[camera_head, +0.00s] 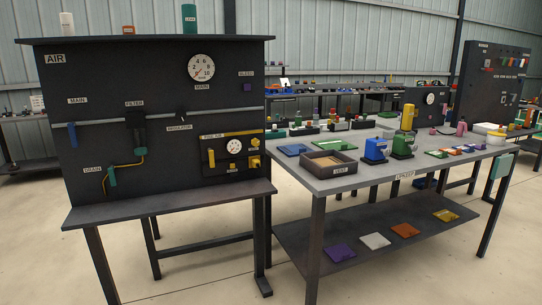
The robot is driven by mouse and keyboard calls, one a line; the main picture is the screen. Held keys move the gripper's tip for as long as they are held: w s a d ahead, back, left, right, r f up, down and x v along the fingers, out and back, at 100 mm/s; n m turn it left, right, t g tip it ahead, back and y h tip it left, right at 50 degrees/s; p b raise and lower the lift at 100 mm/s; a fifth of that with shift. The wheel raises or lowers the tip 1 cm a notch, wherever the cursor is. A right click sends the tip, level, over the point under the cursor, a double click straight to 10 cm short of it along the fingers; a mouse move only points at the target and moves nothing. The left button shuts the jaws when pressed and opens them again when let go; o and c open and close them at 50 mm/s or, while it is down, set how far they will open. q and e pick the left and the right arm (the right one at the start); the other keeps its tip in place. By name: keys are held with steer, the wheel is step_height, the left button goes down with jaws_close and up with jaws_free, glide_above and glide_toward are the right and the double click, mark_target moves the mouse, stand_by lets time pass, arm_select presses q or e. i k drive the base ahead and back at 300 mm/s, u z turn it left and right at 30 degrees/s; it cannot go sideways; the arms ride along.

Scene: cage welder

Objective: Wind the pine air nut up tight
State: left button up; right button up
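The dark AIR panel (105,150) stands at the left. Several pine-green parts show on it, and I cannot tell which is the air nut. Another green part (113,177) hangs by the DRAIN label at the end of a yellow hose (128,164). Some green also shows on the filter (138,133), which is mostly dark. They are too small to show threads or tightness. Neither of my grippers is in view.
A shelf (165,200) juts out below the panel. A gauge (201,68) and a yellow-edged gauge box (232,152) are on the panel. To the right, a grey table (345,183) holds a tray (327,164), blue and green devices and coloured plates. Open floor lies in front.

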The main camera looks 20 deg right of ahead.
mark_target(255, 141)
steer(key=z, duration=0.8)
steer(key=i, duration=1.5)
steer(key=u, duration=0.45)
